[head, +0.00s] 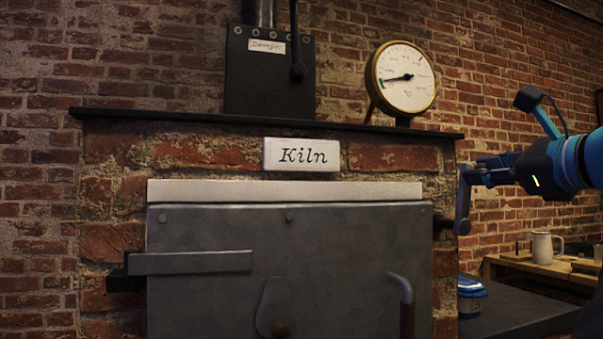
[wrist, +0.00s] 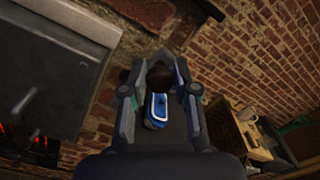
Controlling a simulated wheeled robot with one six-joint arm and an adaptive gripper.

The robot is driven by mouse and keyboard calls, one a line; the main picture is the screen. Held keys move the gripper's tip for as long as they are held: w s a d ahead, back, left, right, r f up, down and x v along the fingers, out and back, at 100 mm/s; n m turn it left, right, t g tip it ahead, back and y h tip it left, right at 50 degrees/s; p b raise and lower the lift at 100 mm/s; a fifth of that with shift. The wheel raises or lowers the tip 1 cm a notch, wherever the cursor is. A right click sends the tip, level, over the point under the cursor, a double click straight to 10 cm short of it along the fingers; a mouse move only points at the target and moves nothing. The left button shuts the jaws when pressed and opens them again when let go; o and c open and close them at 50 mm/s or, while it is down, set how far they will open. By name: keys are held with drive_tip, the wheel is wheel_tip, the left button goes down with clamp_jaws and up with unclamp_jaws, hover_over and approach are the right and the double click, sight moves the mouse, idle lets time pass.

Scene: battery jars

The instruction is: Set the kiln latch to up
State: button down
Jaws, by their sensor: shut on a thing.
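The kiln (head: 290,265) is a grey metal door set in brick, with a "Kiln" sign (head: 301,155) above it. A flat metal bar (head: 190,263) lies level across the door's left edge on a dark bracket; it looks like a latch, but no label shows this. My gripper (head: 464,198) is at the kiln's right side, pointing at the brick corner. In the wrist view the gripper (wrist: 160,80) is shut on a dark brown round knob (wrist: 160,76). What the knob belongs to is mostly hidden by the fingers.
A damper box (head: 268,75) and a round gauge (head: 403,78) stand on the kiln's top ledge. A curved handle (head: 402,290) sticks out from the door's lower right. A blue-lidded container (head: 471,296) is on the dark counter (head: 515,312) below my gripper. A pale jug (head: 542,247) stands farther right.

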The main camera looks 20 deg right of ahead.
drive_tip(key=shift+d+f, duration=0.1)
drive_tip(key=c, duration=0.9)
unclamp_jaws()
drive_tip(key=shift+d, duration=0.1)
drive_tip(key=shift+o, duration=0.2)
drive_tip(key=s, duration=1.2)
